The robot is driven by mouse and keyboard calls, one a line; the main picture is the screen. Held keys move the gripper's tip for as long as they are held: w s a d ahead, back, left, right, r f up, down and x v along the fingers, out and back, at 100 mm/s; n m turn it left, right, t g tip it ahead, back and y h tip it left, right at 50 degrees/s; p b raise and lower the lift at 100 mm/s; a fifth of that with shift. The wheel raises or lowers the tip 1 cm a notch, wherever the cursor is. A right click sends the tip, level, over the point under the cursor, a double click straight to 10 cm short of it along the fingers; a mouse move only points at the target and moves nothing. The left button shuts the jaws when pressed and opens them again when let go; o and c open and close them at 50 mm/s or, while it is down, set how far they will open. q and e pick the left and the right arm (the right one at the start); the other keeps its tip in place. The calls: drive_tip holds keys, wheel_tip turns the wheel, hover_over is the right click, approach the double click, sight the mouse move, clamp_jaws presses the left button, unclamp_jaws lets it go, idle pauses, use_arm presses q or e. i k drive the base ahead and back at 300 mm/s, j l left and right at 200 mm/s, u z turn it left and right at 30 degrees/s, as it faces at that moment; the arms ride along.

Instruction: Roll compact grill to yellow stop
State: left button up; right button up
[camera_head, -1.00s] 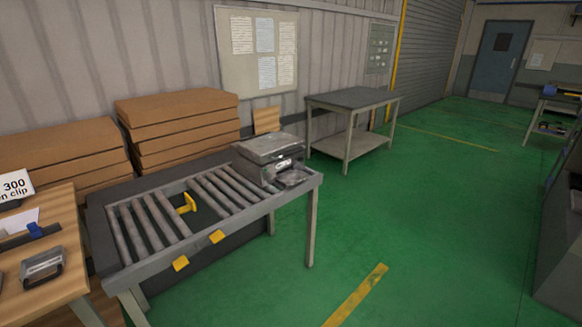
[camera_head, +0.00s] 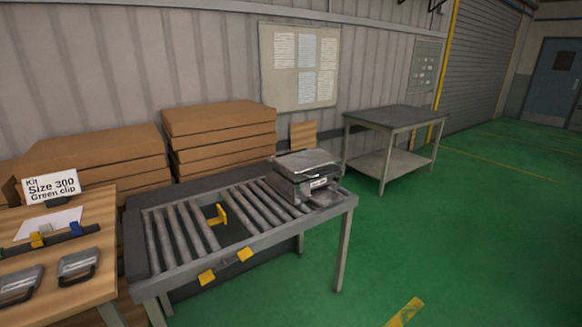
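The compact grill (camera_head: 305,170), a grey box-like appliance with a lid, sits at the right end of the roller conveyor (camera_head: 262,238). A yellow stop (camera_head: 219,215) stands up among the rollers, left of the grill, beside a dark gap in the rollers. The grill and the stop are apart, with several bare rollers between them. Two yellow tabs (camera_head: 207,278) are on the conveyor's front rail. Neither of my grippers is in view.
A wooden table (camera_head: 98,213) at the left holds grey handled cases (camera_head: 79,264), coloured clips and a sign (camera_head: 51,187) reading "Kit Size 300 Green clip". Stacked brown boxes (camera_head: 219,140) stand behind the conveyor. A grey table (camera_head: 394,117) stands right of it. Green floor (camera_head: 455,230) is clear at the right.

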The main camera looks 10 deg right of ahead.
sight(302, 176)
drive_tip(key=i+l+u, duration=0.1)
drive_tip(key=i+l, duration=0.15)
drive_tip(key=i+l+u, duration=0.2)
drive_tip(key=i+l, duration=0.25)
drive_tip(key=l, duration=0.2)
drive_tip(key=i+l+u, duration=0.2)
drive_tip(key=i+l, duration=0.2)
drive_tip(key=l, duration=0.25)
drive_tip(key=i+l+u, duration=0.1)
drive_tip(key=l, duration=0.3)
drive_tip(key=i+l+u, duration=0.1)
drive_tip(key=i+l, duration=0.15)
drive_tip(key=l, duration=0.1)
